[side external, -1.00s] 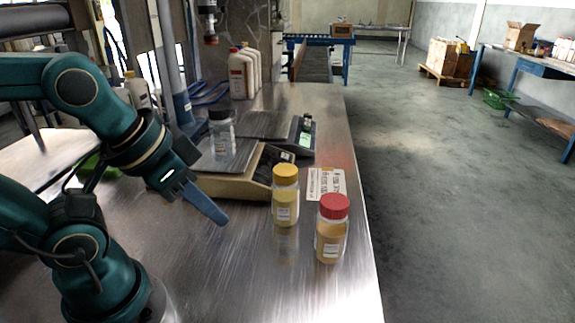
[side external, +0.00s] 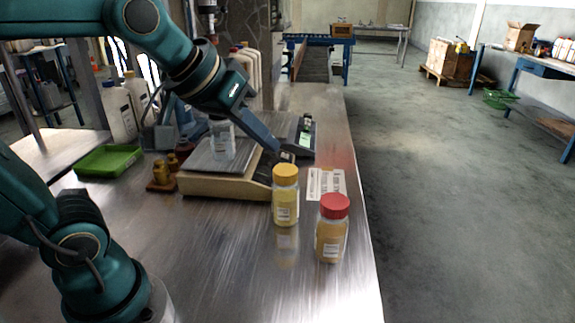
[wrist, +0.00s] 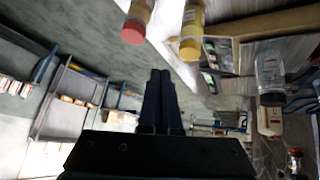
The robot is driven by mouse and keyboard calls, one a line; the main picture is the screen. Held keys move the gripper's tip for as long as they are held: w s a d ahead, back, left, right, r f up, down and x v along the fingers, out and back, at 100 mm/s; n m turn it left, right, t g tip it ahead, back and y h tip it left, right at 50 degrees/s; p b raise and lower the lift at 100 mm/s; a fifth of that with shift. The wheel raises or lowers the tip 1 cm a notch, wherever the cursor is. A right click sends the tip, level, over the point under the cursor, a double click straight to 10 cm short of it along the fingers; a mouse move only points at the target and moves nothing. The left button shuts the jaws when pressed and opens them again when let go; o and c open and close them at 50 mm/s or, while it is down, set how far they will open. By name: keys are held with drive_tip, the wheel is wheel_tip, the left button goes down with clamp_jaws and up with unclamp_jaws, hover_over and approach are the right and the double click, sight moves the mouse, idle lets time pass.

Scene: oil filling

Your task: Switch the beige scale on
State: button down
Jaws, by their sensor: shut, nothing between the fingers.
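The beige scale (side external: 225,187) stands on the metal bench, and a clear capped bottle (side external: 222,140) stands on its grey plate. Its dark control panel is at the right end, partly hidden behind the yellow-capped bottle (side external: 285,205). My gripper (side external: 277,148) is shut and empty, its fingers slanting down over the scale's right end near the panel. I cannot tell whether the tips touch it. In the wrist view the shut fingers (wrist: 160,76) point forward, and the scale's beige side (wrist: 264,24) shows at the upper right.
A red-capped bottle (side external: 331,238) stands in front, right of the yellow-capped one. A dark scale (side external: 302,135) with a lit display stands behind. A green tray (side external: 108,160) and brass weights (side external: 163,175) lie left.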

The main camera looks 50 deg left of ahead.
drive_tip(key=w+a+n+y, duration=0.1)
drive_tip(key=w+a+n, duration=0.3)
drive_tip(key=w, duration=0.8)
drive_tip(key=w+a+f+g, duration=0.1)
drive_tip(key=w+a+f, duration=0.3)
drive_tip(key=a+f, duration=0.4)
drive_tip(key=shift+w+f+n+g+y, duration=0.2)
drive_tip(key=shift+f+n+g+y, duration=0.1)
drive_tip(key=shift+f, duration=0.05)
drive_tip(key=shift+s+a+f, duration=0.35)
drive_tip(key=shift+f, duration=1)
drive_tip(key=shift+s+a+f, duration=0.35)
drive_tip(key=shift+s+f, duration=0.05)
drive_tip(key=shift+f, duration=1)
drive_tip(key=shift+s+a+f, duration=0.35)
drive_tip(key=shift+f, duration=1)
drive_tip(key=shift+s+a+f, duration=0.1)
drive_tip(key=shift+f, duration=0.3)
